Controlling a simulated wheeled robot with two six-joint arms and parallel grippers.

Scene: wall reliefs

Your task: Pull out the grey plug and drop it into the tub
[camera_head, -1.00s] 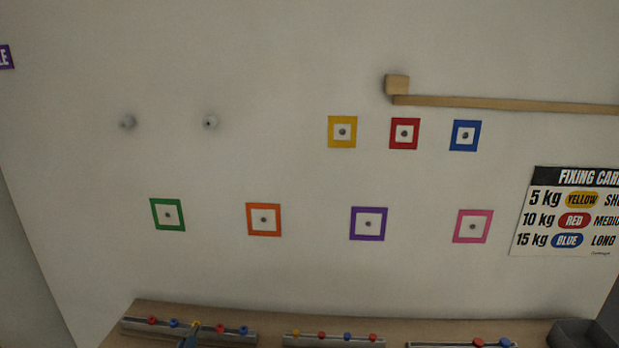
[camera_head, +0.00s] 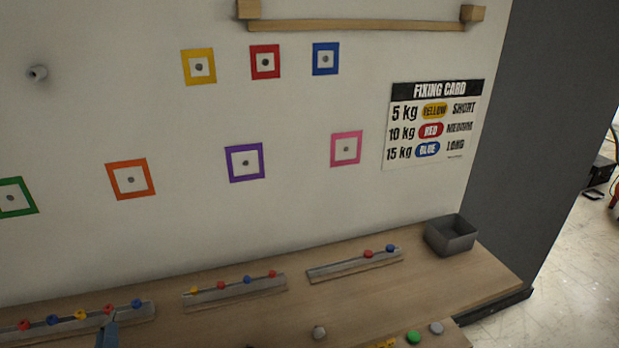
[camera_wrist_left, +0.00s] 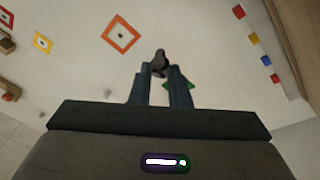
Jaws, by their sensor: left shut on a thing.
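My left gripper (camera_head: 108,322) shows at the bottom left of the head view, in front of the left rail. In the left wrist view its blue fingers (camera_wrist_left: 164,78) are shut on a dark grey plug (camera_wrist_left: 160,60), which sticks out beyond the fingertips. In the head view I cannot make out the held plug. The open grey tub (camera_head: 450,238) stands at the right end of the wooden shelf and looks empty. My right gripper is not in view.
The shelf (camera_head: 340,297) carries the left rail (camera_head: 140,316), middle rail (camera_head: 235,293) and right rail (camera_head: 340,270) with coloured pegs. A grey wall peg (camera_head: 37,73) is at upper left. Coloured squares and a fixing card (camera_head: 432,125) are on the wall. Bare shelf lies before the tub.

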